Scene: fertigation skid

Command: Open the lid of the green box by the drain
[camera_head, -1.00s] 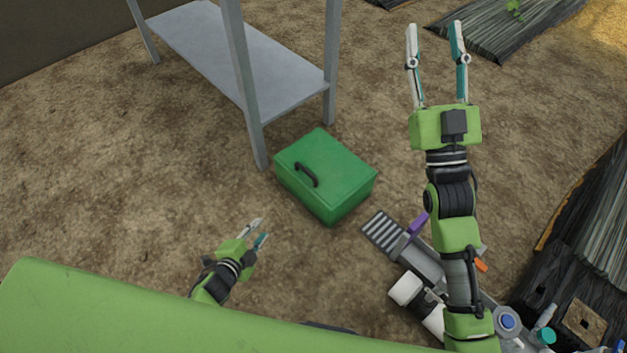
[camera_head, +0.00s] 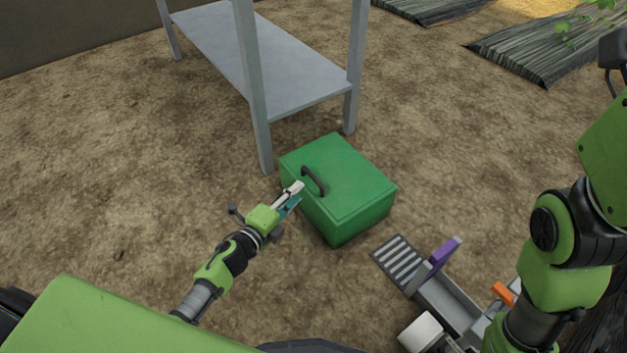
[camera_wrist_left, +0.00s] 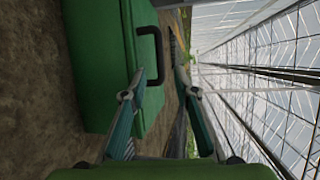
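The green box (camera_head: 350,200) stands on the soil with its lid (camera_head: 345,175) down. A dark handle (camera_head: 314,180) arches from the lid near its left edge. The grated drain (camera_head: 397,260) lies just in front of the box. My left gripper (camera_head: 296,193) is at the handle side of the box, its tips close to the handle. In the left wrist view its two fingers (camera_wrist_left: 160,78) are apart, with the handle (camera_wrist_left: 154,55) showing between and beyond them; contact cannot be told.
A grey metal shelf stand (camera_head: 290,85) has a leg close behind the box. Bare soil lies left of the box.

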